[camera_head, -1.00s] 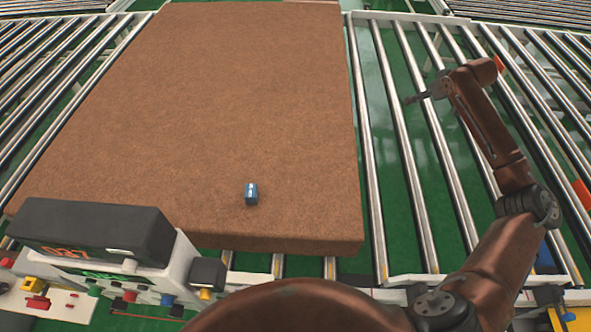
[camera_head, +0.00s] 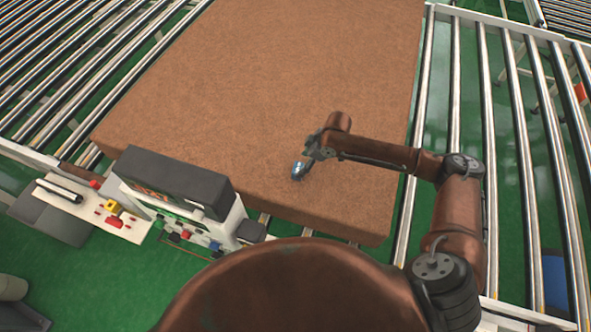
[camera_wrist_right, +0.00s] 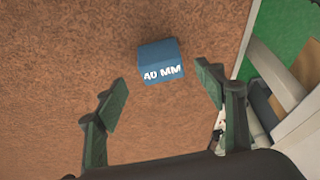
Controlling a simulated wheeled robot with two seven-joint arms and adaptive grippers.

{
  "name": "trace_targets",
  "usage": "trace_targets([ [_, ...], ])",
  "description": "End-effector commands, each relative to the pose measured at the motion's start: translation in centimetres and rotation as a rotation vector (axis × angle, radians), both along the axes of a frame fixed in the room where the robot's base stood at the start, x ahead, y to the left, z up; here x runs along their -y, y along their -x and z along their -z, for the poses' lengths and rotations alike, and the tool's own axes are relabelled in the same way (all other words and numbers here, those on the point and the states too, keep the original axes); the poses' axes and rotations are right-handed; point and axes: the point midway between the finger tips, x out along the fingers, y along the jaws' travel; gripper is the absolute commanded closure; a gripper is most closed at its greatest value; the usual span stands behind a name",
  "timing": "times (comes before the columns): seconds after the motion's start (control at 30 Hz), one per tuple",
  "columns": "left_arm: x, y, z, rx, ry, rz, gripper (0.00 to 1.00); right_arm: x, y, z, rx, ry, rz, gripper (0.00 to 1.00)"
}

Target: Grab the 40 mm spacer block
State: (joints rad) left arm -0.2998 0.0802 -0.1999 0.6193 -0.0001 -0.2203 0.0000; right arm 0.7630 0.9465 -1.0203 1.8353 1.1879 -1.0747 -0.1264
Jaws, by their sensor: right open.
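The 40 mm spacer block (camera_head: 298,170) is a small blue block lying on the brown mattress (camera_head: 290,80) near its front edge. In the right wrist view the block (camera_wrist_right: 160,58) shows white "40 MM" lettering on the side toward me. My right gripper (camera_head: 306,160) is over the block in the head view and partly hides it. In the right wrist view its two green fingers (camera_wrist_right: 163,95) are spread apart, with the block just beyond and between their tips, not gripped. My left gripper is not in view.
A control box (camera_head: 178,180) with a dark top stands at the mattress's front left. A white panel with buttons (camera_head: 95,207) lies farther left. Roller conveyors (camera_head: 500,150) flank the mattress. The mattress around the block is clear.

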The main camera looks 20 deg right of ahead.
Motion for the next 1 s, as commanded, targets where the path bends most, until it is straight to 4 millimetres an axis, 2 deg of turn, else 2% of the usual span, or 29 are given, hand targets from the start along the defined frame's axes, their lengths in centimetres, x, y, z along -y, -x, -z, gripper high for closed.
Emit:
trace_targets([
  [0.2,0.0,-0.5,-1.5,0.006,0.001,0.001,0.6,-1.3,-0.3,2.4,-0.002,-0.001,0.0,0.36],
  [0.33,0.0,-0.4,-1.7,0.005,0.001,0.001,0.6,-1.8,-0.7,4.1,-0.001,0.0,0.002,0.36],
  [0.67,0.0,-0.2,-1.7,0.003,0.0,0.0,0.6,-1.9,-0.8,4.8,0.0,0.0,0.001,0.37],
  [1.0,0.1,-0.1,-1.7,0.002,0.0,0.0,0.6,-1.9,-0.8,4.7,0.0,0.0,0.001,0.6],
])
